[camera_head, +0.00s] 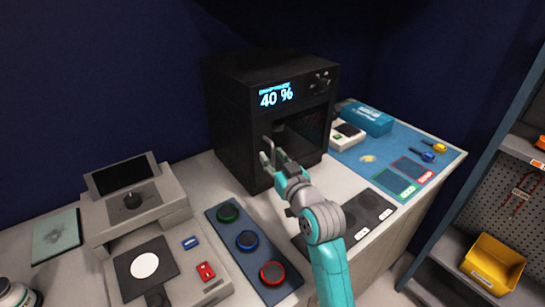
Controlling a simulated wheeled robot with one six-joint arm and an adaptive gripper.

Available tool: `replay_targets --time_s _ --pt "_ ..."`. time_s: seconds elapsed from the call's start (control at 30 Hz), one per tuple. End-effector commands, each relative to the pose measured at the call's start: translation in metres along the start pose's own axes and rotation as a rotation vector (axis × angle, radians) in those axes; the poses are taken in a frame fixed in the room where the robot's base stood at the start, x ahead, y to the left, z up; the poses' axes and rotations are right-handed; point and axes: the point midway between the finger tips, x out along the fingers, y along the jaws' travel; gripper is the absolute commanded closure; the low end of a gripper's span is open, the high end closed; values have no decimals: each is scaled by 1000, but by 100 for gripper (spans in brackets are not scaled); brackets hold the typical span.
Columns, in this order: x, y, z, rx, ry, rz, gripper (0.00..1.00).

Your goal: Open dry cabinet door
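The dry cabinet (227,105) is a black box at the back of the bench, with a lit "40 %" display (276,96) above its dark front. Its door (308,127) looks like a dark pane and appears closed, though the arm hides its lower left. My gripper (270,153) is at the left part of the cabinet front, at the end of my teal and grey arm. Its fingers are small and partly overlap. Pale metal shows there, and I cannot tell whether it is a handle or a finger, or whether the gripper touches the door.
A panel with green, blue and red round buttons (247,240) lies in front of the cabinet. A grey instrument (135,205) stands at left. A blue mat (385,152) with a teal box (366,119) is at right. A shelf with a yellow bin (493,264) stands far right.

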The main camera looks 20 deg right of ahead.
Motion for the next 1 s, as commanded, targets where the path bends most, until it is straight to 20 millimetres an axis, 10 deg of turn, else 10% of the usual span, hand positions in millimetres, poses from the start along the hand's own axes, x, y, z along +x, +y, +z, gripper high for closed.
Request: replay_targets --time_s 0.4,0.57,1.0 --pt "8 0 0 0 0 0 63" --pt "8 0 0 0 0 0 100" --pt "3 2 0 0 0 -11 100"
